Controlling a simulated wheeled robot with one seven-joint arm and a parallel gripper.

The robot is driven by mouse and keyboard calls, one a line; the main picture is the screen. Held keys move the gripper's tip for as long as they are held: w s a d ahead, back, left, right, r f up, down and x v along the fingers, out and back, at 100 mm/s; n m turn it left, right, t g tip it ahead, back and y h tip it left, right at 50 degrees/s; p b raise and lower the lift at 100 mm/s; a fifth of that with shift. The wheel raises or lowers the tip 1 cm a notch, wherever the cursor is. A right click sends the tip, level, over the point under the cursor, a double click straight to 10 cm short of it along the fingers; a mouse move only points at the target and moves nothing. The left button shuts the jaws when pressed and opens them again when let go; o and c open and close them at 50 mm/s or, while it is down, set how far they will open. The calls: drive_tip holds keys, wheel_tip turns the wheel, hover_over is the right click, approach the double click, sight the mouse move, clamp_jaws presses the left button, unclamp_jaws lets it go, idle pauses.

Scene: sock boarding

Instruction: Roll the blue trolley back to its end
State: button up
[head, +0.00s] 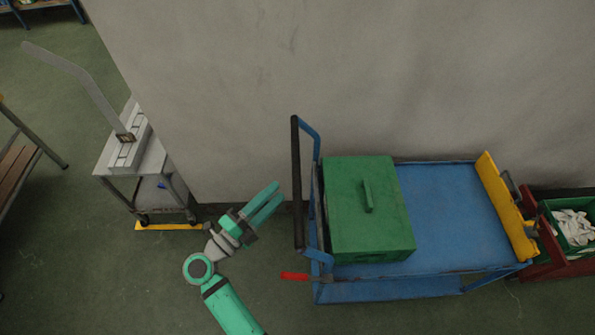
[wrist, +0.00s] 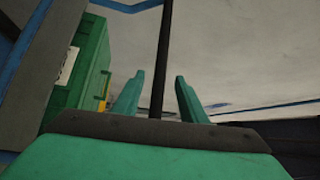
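The blue trolley (head: 455,215) stands along the grey wall on the right in the head view. Its upright handle with a black grip (head: 297,185) is at its left end, and a red lever (head: 295,276) sticks out low beside it. A lidded green box (head: 365,210) rests on the deck. My gripper (head: 278,192) is just left of the handle, fingers apart and empty, pointing towards it. In the wrist view the black grip (wrist: 161,60) shows upright between the open fingers (wrist: 155,95), seemingly beyond them. The green box (wrist: 82,75) is left there.
A yellow panel (head: 505,205) stands at the trolley's right end, beside a red rack (head: 540,245) with a green bin of white cloth. A grey cart (head: 130,160) with a tall board is left, near a yellow floor strip (head: 168,226). The foreground floor has free room.

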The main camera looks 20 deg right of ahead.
sight(296, 173)
drive_tip(key=x, duration=0.9)
drive_tip(key=shift+w+d, duration=0.25)
drive_tip(key=shift+w, duration=0.1)
drive_tip(key=shift+r, duration=0.1)
clamp_jaws()
drive_tip(key=shift+s+d, duration=0.1)
idle(0.8)
